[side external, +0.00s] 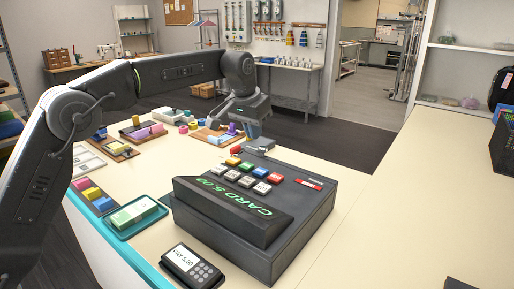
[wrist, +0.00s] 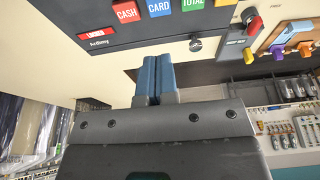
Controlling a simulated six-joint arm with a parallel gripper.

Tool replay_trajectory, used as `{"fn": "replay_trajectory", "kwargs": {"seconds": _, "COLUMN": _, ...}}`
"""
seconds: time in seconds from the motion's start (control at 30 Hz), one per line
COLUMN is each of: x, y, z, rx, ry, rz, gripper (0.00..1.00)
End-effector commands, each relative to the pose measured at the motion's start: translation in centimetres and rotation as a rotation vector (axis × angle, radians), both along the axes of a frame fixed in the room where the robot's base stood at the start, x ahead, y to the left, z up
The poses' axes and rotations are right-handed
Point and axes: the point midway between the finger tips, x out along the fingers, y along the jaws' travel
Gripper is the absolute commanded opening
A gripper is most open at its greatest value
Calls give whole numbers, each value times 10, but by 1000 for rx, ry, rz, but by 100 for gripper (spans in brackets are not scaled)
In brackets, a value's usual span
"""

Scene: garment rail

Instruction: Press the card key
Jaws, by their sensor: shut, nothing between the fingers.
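The dark cash register (side external: 300,215) stands on the cream counter, and its green display reads "CARD 5.00". The blue card key (wrist: 159,7) is at the top of the wrist view, between the red CASH key (wrist: 126,11) and the green TOTAL key (wrist: 193,4). In the side view the blue key (side external: 260,172) sits in the register's coloured back row. My gripper (wrist: 156,60) is shut and empty, with its blue fingers together. The fingertips appear apart from the keys, beyond the register's edge. In the side view my gripper (side external: 251,127) is behind the register.
A payment terminal (side external: 192,268) reading "PAY 5.00" lies in front of the register. A teal tray (side external: 136,216) with notes is left of it. Several wooden trays with coloured blocks lie farther left and back. The counter right of the register is clear.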

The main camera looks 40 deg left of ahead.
Motion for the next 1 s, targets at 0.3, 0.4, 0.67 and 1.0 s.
{"fn": "replay_trajectory", "kwargs": {"seconds": 0.3, "x": -6, "y": 0, "z": 21, "rx": 0, "ry": -1, "rz": 0, "gripper": 0}}
{"fn": "replay_trajectory", "kwargs": {"seconds": 0.4, "x": -6, "y": 0, "z": 21, "rx": 0, "ry": -1, "rz": 0, "gripper": 0}}
{"fn": "replay_trajectory", "kwargs": {"seconds": 0.67, "x": -6, "y": 0, "z": 21, "rx": 0, "ry": -2, "rz": 0, "gripper": 0}}
{"fn": "replay_trajectory", "kwargs": {"seconds": 1.0, "x": -6, "y": 0, "z": 21, "rx": 0, "ry": -2, "rz": 0, "gripper": 0}}
